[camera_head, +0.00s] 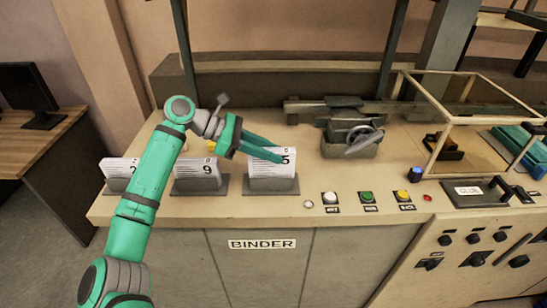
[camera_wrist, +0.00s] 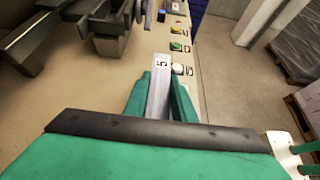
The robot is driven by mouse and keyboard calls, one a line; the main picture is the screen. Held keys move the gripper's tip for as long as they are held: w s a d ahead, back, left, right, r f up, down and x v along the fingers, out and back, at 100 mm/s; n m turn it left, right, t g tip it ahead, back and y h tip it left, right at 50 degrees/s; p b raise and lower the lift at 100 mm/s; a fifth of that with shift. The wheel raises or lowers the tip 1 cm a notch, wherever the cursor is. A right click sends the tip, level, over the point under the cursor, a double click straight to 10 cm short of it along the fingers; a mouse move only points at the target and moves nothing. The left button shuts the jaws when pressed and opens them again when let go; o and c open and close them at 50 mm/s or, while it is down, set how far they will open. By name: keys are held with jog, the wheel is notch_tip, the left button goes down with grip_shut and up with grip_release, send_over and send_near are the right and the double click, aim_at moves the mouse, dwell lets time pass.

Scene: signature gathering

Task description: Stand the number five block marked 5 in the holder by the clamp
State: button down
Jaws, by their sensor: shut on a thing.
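The white block marked 5 (camera_head: 268,168) is upright at the right-hand grey holder (camera_head: 270,187), left of the clamp (camera_head: 352,132). Its lower edge is behind the holder's front lip; I cannot tell whether it rests on the bottom. My gripper (camera_head: 266,150) comes in from the left, with its green fingers shut on the upper part of the block. In the wrist view the block (camera_wrist: 159,96) stands between the two fingers, with the 5 showing on its end.
Blocks marked 2 (camera_head: 196,168) and 9 (camera_head: 118,168) stand in holders to the left. White, green and yellow buttons (camera_head: 367,197) line the bench front to the right. A framed clear box (camera_head: 432,150) stands further right. The bench front edge is close to the holders.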

jog(key=f, duration=0.2)
jog(key=shift+w+a+f, duration=0.2)
jog(key=shift+w+f, duration=0.15)
jog(key=shift+w, duration=0.05)
jog(key=shift+s+d+f, duration=0.1)
jog(key=shift+d+f, duration=0.05)
jog(key=shift+f, duration=0.15)
jog(key=shift+s+d, duration=0.15)
jog(key=shift+s, duration=0.1)
jog(key=shift+f, duration=0.1)
jog(key=c, duration=1.5)
grip_release()
